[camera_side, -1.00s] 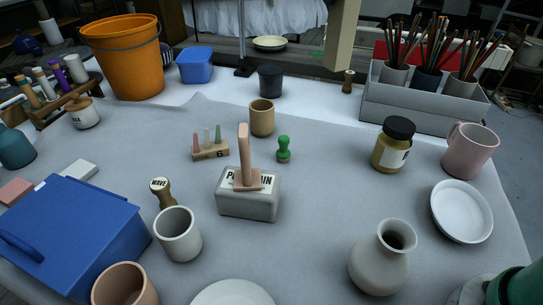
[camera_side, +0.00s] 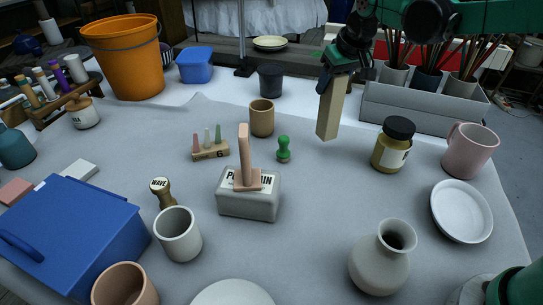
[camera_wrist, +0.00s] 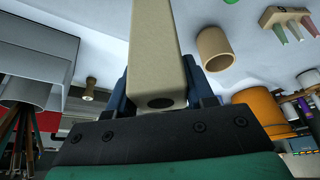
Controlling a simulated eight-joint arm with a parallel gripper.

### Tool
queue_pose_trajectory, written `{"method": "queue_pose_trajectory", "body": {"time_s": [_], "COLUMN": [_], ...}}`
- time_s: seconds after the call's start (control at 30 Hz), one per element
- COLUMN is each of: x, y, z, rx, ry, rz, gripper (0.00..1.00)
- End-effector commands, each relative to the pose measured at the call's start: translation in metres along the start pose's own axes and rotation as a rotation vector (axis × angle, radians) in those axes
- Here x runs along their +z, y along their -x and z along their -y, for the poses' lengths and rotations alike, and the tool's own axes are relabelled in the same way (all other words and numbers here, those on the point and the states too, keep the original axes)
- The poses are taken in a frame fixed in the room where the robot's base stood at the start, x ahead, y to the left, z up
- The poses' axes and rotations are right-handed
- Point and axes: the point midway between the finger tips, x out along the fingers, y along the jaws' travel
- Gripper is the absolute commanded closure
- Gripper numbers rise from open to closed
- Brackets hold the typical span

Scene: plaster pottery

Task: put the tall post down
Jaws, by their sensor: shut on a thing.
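The tall post (camera_side: 331,108) is a long beige square bar. My gripper (camera_side: 341,72) is shut on its upper end, and the post hangs below, close to upright with a slight tilt. In the side view its lower end shows over the grey cloth, to the left of the jar with the black lid; I cannot tell how high it is above the cloth. In the wrist view the post (camera_wrist: 158,60) runs away from my gripper (camera_wrist: 165,92), with a dark round hole in its near face.
The grey-clothed table (camera_side: 310,200) has free room at centre right. Nearby stand a black-lidded jar (camera_side: 392,150), a grey brush box (camera_side: 410,107), a tan cup (camera_side: 262,118), a green knobbed piece (camera_side: 283,150) and a block with an upright pink piece (camera_side: 248,195). A grey vase (camera_side: 380,265) stands in front.

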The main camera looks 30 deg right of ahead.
Motion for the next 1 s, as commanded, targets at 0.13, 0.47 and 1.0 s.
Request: {"method": "queue_pose_trajectory", "body": {"time_s": [0.13,0.47,1.0], "x": [0.005,0.015,0.016], "y": [-0.012,-0.036,-0.038], "z": [0.0,0.0,0.0], "rx": [0.0,0.0,0.0], "ry": [0.0,0.0,0.0], "rz": [0.0,0.0,0.0], "gripper": [1.0,1.0,0.21]}}
